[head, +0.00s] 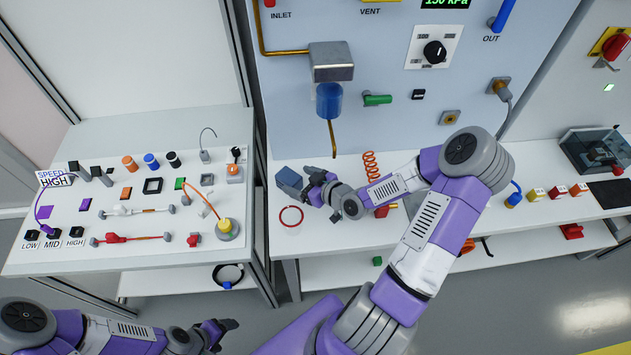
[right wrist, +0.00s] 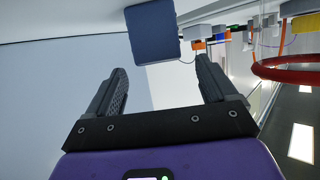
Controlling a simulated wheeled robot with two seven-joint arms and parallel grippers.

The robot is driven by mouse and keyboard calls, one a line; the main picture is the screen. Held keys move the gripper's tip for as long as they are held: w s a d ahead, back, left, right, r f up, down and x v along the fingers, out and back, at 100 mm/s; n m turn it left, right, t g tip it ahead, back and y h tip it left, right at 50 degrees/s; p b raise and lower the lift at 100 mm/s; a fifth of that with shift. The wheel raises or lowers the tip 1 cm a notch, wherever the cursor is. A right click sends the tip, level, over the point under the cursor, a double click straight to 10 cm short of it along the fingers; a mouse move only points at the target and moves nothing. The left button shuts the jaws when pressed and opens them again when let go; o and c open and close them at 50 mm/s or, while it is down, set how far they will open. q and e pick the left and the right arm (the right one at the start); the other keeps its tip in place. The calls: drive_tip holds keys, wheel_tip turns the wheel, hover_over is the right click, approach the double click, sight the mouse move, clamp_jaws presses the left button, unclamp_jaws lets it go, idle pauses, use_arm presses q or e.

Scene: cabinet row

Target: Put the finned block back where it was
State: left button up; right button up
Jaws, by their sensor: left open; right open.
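A dark blue-grey block (head: 290,181) stands at the left end of the right-hand bench, in front of my right gripper (head: 314,186). I take it to be the finned block, but I cannot make out fins. In the right wrist view the block (right wrist: 153,35) shows a flat blue face just beyond the open fingers (right wrist: 160,78), with a gap and nothing between them. My left gripper (head: 224,326) is open and empty, low in the head view, away from both benches. I cannot tell which place the block came from.
A red ring (head: 291,216) lies close to the block; it also shows in the right wrist view (right wrist: 290,69). An orange coil (head: 371,165) stands behind my right forearm. A brass spout (head: 332,138) hangs above. The left bench (head: 130,255) holds many small parts.

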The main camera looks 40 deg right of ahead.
drive_tip(key=p+v, duration=0.2)
drive_tip(key=v, duration=0.4)
drive_tip(key=shift+s+r, duration=0.15)
drive_tip(key=shift+s, duration=0.15)
drive_tip(key=shift+d, duration=0.1)
